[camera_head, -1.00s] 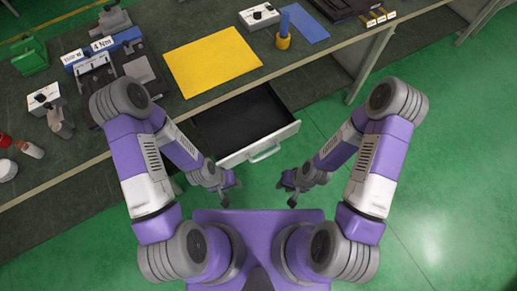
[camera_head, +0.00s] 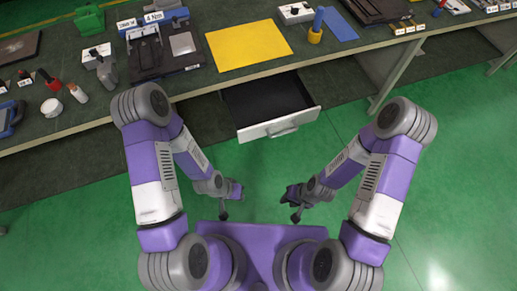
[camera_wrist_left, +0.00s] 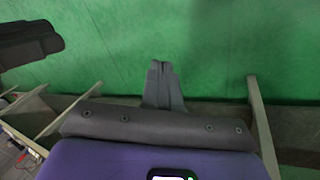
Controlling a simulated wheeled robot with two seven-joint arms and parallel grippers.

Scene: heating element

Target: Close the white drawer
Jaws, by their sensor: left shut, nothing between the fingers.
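The white drawer (camera_head: 280,124) is pulled out from under the workbench, with its dark inside showing empty. Its front panel faces me and carries a pale handle (camera_head: 284,130). My left gripper (camera_head: 224,214) is below and left of the drawer front in the head view, apart from it. In the left wrist view its fingers (camera_wrist_left: 160,72) are together with nothing between them. My right gripper (camera_head: 294,210) is below the handle in the head view, apart from the drawer. Its fingers are too small and dark to tell whether they are open.
The workbench (camera_head: 195,87) runs across the top. It carries a yellow mat (camera_head: 247,45), a blue mat (camera_head: 340,25), a blue-and-yellow tool (camera_head: 315,28) and several devices and bottles at left. A table leg (camera_head: 393,75) stands right of the drawer. The green floor (camera_head: 460,160) is clear at right.

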